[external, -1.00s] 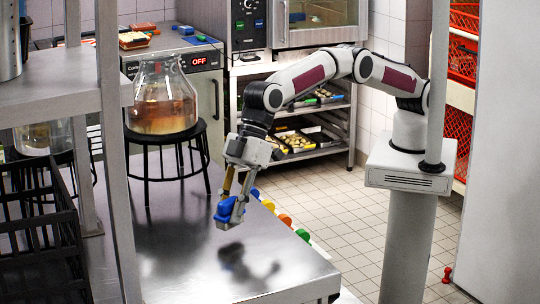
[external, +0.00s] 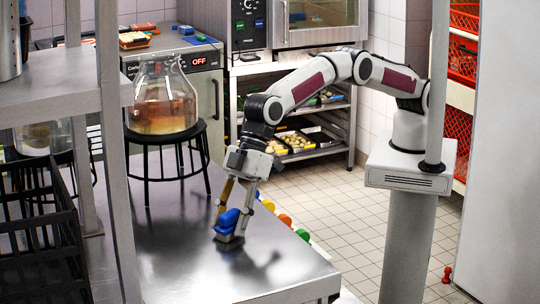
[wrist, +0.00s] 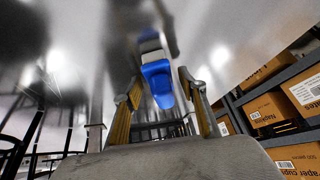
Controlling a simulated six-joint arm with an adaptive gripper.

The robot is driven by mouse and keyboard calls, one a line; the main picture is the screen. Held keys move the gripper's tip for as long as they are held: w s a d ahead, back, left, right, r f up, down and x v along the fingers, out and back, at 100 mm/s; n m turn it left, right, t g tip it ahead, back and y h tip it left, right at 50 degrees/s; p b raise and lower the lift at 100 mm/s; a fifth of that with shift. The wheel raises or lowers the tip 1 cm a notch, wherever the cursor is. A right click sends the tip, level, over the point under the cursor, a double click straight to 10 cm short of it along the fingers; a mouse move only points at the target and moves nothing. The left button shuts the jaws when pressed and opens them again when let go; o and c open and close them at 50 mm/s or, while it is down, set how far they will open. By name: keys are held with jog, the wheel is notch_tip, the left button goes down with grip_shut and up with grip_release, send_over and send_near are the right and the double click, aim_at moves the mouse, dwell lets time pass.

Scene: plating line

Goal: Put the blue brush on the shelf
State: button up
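The blue brush (external: 229,219) is between the fingers of my gripper (external: 232,221), low over the steel table (external: 180,262). Its pale bristle end faces down, at or very close to the table top; exact contact is hard to judge. In the wrist view the brush (wrist: 157,82) sits between the two fingertips, handle toward me, with its reflection beyond. My gripper (wrist: 160,80) appears shut on it, though the finger contact is not clear. A grey shelf (external: 55,98) stands at the left, higher than the table top.
A glass jar (external: 163,100) stands on a black stand (external: 172,137) behind the gripper. A black rack (external: 40,235) is at the left, beside a shelf post (external: 118,190). Several coloured pieces line the table's right edge, including an orange one (external: 285,220). The table's front is clear.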

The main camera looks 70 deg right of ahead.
jog(key=shift+r, duration=0.2)
jog(key=shift+d+r, duration=0.25)
jog(key=shift+r, duration=0.15)
jog(key=v, duration=1.1)
dwell(0.7)
